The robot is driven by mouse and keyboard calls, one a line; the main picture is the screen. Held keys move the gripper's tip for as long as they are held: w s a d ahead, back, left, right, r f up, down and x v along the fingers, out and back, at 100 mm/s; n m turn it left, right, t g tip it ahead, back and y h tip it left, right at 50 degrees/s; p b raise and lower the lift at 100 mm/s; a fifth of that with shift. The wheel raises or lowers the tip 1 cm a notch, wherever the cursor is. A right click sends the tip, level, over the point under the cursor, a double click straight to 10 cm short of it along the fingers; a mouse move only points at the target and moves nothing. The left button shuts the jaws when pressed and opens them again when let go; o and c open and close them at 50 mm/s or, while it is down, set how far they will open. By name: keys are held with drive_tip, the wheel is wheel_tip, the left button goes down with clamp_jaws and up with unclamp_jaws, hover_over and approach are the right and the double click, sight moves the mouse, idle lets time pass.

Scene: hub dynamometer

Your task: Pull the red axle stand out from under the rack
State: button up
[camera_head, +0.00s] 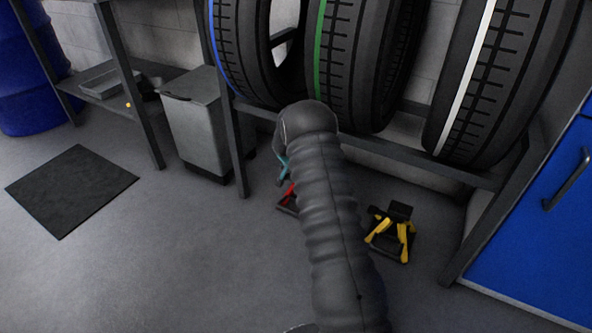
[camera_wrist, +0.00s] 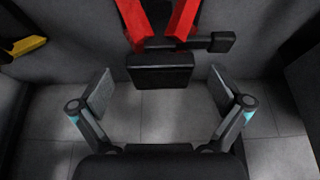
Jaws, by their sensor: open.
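The red axle stand (camera_head: 287,194) is on the floor under the tire rack (camera_head: 238,150), mostly hidden behind my arm in the head view. In the wrist view its red legs (camera_wrist: 181,22) are at the top, with a black block (camera_wrist: 160,76) and a dark side bar in front. My gripper (camera_wrist: 160,88) is open, one finger to each side of the black block, with a visible gap on both sides. I cannot tell how deep the block lies between the fingers. In the head view only a teal bit of my gripper (camera_head: 283,166) shows.
A yellow axle stand (camera_head: 391,231) stands to the right, under the rack. Large tires (camera_head: 345,60) rest on the rack above. A grey bin (camera_head: 199,120) stands left of the rack post, and a blue cabinet (camera_head: 540,240) at right. The front floor is clear around a black mat (camera_head: 70,190).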

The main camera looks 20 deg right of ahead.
drive_tip(key=shift+x, duration=2.6)
drive_tip(key=c, duration=1.6)
drive_tip(key=shift+s+f+b, duration=0.1)
drive_tip(key=shift+b, duration=0.2)
